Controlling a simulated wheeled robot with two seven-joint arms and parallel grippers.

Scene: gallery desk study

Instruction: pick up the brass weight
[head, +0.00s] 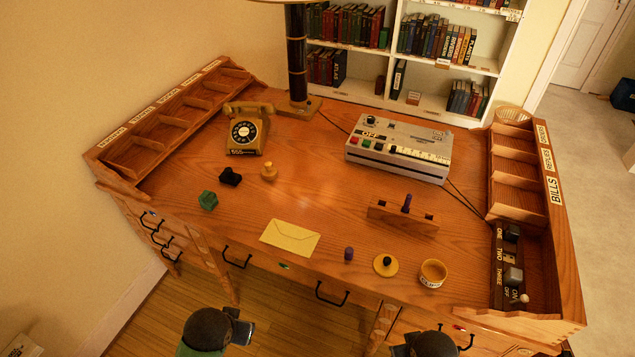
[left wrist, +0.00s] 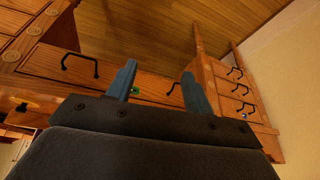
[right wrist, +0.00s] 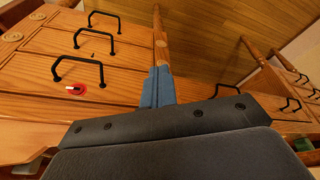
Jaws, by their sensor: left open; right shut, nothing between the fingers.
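A small brass-coloured knobbed piece (head: 268,172), which looks like the brass weight, stands upright on the desk (head: 310,190), left of the middle, in the head view. It is in front of the telephone and right of a black piece. My left gripper (left wrist: 160,85) is open and empty in the left wrist view, in front of the desk's drawers and well short of the weight. My right gripper (right wrist: 156,86) is shut and empty in the right wrist view, also in front of the drawers. Neither wrist view shows the weight.
Near the weight are the black piece (head: 230,177), a green block (head: 208,200), the telephone (head: 246,132) and a yellow envelope (head: 290,237). A wooden rack (head: 385,214), a grey machine (head: 398,150) and a yellow cup (head: 433,274) stand further right. Bare desk lies right of the weight.

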